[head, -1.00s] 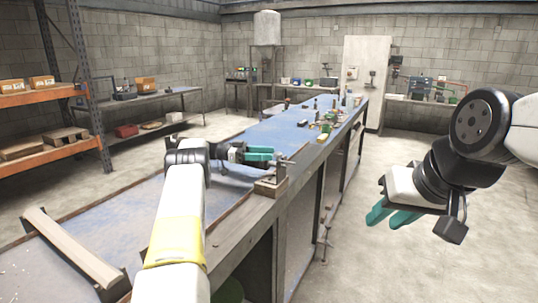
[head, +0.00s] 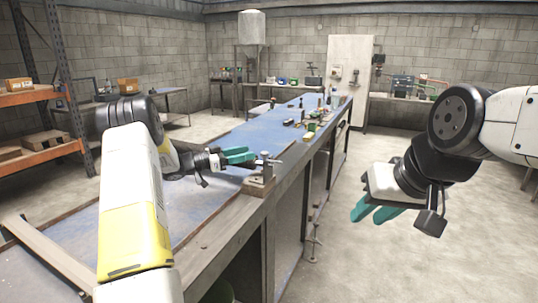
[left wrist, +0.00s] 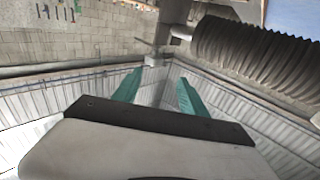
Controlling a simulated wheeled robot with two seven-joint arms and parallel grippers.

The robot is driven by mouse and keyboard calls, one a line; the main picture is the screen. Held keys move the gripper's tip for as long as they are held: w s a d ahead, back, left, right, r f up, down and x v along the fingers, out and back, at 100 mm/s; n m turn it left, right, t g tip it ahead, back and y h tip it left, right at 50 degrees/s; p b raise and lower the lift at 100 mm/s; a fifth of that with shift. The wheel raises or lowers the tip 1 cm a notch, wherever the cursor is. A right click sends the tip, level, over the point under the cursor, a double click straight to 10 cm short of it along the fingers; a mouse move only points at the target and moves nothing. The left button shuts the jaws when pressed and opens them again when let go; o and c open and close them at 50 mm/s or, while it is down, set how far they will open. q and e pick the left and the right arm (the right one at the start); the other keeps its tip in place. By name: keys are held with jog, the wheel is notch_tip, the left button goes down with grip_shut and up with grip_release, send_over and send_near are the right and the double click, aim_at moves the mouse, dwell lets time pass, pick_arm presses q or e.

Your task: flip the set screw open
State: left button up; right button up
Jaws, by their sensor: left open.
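In the head view a small metal fixture (head: 263,168) stands on a wooden block at the bench's near right edge; its set screw is too small to make out clearly. My left gripper (head: 246,155) is open, its teal fingertips just left of the fixture's upright post. In the left wrist view, a small metal piece with a thin crossbar (left wrist: 154,60), possibly the set screw, shows beyond and between the open fingers (left wrist: 157,88). No contact is visible. My right gripper (head: 367,215) hangs over the floor right of the bench, fingers apart and empty.
The long blue-topped bench (head: 222,140) runs away from me, with several small items (head: 312,125) on its far part. A wooden bar (head: 48,252) lies at the near left. A ribbed dark cylinder (left wrist: 255,55) shows at right in the left wrist view. Floor at right is clear.

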aim_at(265, 152)
pick_arm(q)
jog(key=shift+n+t+y, duration=0.3)
jog(key=shift+y, duration=0.1)
jog(key=d, duration=0.2)
jog(key=w+d, duration=0.1)
jog(key=d, duration=0.1)
jog(key=w+d, duration=0.1)
jog(key=d, duration=0.2)
jog(key=shift+w+d+f, duration=0.1)
jog(key=shift+w+f, duration=0.05)
jog(key=shift+f, duration=0.25)
grip_shut()
